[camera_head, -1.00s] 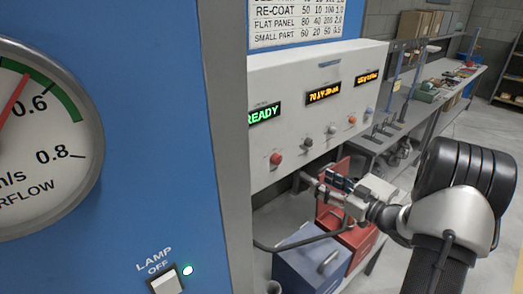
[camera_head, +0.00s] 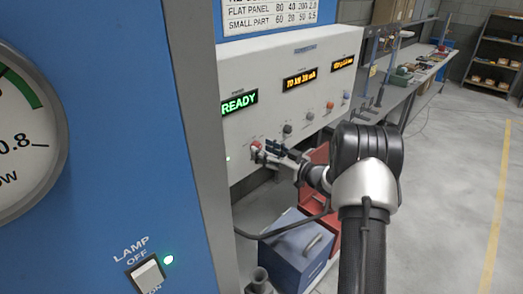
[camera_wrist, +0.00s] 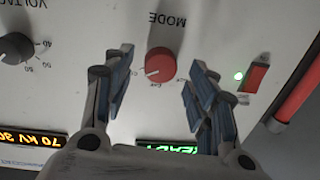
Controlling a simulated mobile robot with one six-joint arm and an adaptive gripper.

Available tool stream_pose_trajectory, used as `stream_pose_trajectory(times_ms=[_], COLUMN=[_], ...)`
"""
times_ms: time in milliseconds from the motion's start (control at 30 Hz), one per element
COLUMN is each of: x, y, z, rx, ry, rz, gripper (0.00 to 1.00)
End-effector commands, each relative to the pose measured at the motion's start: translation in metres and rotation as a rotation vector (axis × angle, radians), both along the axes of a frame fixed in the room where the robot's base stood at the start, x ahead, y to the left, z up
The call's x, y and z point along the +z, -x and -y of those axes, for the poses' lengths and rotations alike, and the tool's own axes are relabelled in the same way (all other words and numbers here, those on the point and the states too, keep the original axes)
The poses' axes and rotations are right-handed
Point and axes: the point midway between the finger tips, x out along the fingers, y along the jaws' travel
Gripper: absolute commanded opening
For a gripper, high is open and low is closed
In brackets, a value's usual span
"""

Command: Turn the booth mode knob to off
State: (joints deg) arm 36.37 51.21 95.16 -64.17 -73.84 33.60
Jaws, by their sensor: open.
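The booth mode knob (camera_wrist: 161,64) is red and round, under the word MODE, which appears upside down in the wrist view. A white pointer line on it faces lower left in that view. My gripper (camera_wrist: 158,88) is open, with one finger on each side of the knob and visible gaps between. In the head view the gripper (camera_head: 262,152) is at the lower left of the grey control panel (camera_head: 242,83), and it partly hides the red knob (camera_head: 256,146). I cannot tell how far the fingertips are from the panel face.
A dark voltage knob (camera_wrist: 16,48) and a lit red switch (camera_wrist: 256,77) flank the mode knob. A green READY display (camera_head: 239,103) is above it. A blue toolbox (camera_head: 296,255) and a red box (camera_head: 322,157) are below the panel. A blue wall with a lamp switch (camera_head: 147,273) is at left.

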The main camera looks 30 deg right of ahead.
Motion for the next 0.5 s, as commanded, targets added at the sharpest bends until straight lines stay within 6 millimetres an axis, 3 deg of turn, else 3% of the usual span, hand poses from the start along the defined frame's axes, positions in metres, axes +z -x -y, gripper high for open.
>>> stream_pose_trajectory(times_ms=[200, 500], x=[-0.001, 0.000], y=[-0.015, -0.016], z=[-0.007, -0.007], rx=[0.000, -0.001], ry=[-0.001, 0.000], rz=[-0.002, -0.001], gripper=[0.52, 0.51])
